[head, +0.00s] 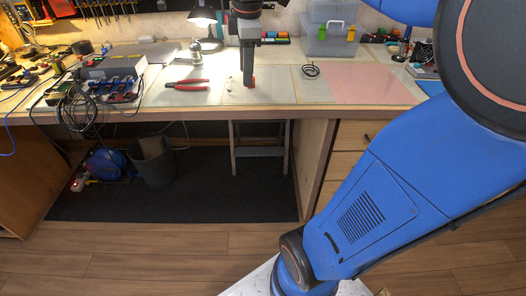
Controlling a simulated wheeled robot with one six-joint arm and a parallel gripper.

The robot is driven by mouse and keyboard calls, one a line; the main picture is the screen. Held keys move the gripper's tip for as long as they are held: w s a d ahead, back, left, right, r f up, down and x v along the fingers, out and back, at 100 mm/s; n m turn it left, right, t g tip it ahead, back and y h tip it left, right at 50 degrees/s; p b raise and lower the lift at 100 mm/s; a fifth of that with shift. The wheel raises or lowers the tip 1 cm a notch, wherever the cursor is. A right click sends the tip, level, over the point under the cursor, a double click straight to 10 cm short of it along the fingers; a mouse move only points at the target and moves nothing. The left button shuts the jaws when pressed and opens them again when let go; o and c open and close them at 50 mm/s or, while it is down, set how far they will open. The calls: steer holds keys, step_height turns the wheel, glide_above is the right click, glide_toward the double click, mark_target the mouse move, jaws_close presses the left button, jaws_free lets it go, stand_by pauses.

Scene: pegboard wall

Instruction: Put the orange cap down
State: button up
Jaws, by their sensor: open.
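A small orange cap (253,83) shows at the lower end of my gripper (248,79), on or just above the pale workbench top (205,98). My gripper points straight down and is open. Its dark fingers hide part of the cap. At this size I cannot tell whether a finger still touches the cap.
Red-handled pliers (187,85) lie to the left. A desk lamp (204,20) stands behind them. A pink sheet (368,85) and a black cable loop (311,70) lie to the right. A clear bin (330,32) stands at the back.

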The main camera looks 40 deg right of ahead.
steer(key=s+a+f+m+t, duration=0.1)
steer(key=s+a+f+m, duration=0.2)
steer(key=s+f+m, duration=0.3)
steer(key=s+a+f+m+t, duration=0.2)
steer(key=s+a+f+m, duration=0.2)
steer(key=s+f+m, duration=0.3)
steer(key=s, duration=0.5)
steer(key=shift+f, duration=0.35)
steer(key=shift+a, duration=0.1)
